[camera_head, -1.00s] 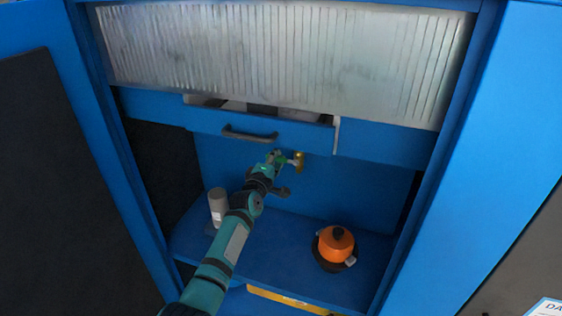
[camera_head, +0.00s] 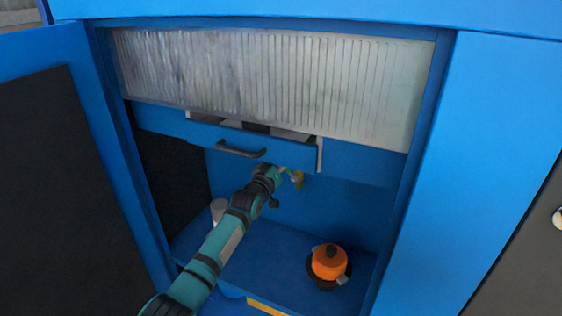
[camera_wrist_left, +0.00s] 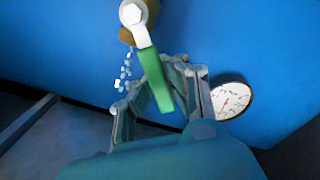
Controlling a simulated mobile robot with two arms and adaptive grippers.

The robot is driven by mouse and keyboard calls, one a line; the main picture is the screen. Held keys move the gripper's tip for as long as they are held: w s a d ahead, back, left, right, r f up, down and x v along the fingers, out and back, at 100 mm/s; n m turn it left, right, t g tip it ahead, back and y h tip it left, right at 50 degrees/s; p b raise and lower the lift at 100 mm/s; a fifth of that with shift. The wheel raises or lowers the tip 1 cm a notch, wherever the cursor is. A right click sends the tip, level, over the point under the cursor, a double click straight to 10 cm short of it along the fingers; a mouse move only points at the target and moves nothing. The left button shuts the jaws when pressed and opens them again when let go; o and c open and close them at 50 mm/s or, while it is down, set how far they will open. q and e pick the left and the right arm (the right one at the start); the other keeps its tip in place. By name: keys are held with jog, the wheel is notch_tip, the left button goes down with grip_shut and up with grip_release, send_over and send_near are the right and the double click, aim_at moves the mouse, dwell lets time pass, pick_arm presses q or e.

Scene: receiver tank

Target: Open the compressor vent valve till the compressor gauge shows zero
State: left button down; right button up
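The valve is a brass body (camera_wrist_left: 127,36) with a white nut and a green lever handle (camera_wrist_left: 152,75), on the blue back wall. It is small in the head view (camera_head: 298,180), below the drawer. My left gripper (camera_wrist_left: 160,78) has its fingers apart on either side of the handle; a gap shows on the right side. Small white flecks (camera_wrist_left: 122,82) hang beside the valve. A round white gauge (camera_wrist_left: 231,101) with a red needle sits right of the gripper; its reading is too small to tell. In the head view the left gripper (camera_head: 282,175) is at the valve. My right gripper is not in view.
A slightly open blue drawer (camera_head: 275,153) with a dark handle is just above my arm. An orange knobbed object (camera_head: 329,262) stands at right on the blue shelf (camera_head: 262,255). A grey cylinder (camera_head: 218,211) stands at left, partly behind my arm.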

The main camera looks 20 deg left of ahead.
pick_arm(q)
jog(key=shift+s+d+f+m+p, duration=0.15)
jog(key=shift+d+m+p, duration=0.55)
jog(key=shift+m, duration=0.8)
jog(key=shift+d, duration=0.15)
jog(key=c, duration=1.9)
grip_release()
jog(key=o, duration=0.5)
jog(key=shift+s+r, duration=0.3)
jog(key=shift+r, duration=0.1)
jog(key=shift+c, duration=0.2)
jog(key=shift+o, duration=0.9)
jog(key=shift+w, duration=0.2)
jog(key=s, duration=1.2)
jog(key=shift+a, duration=0.3)
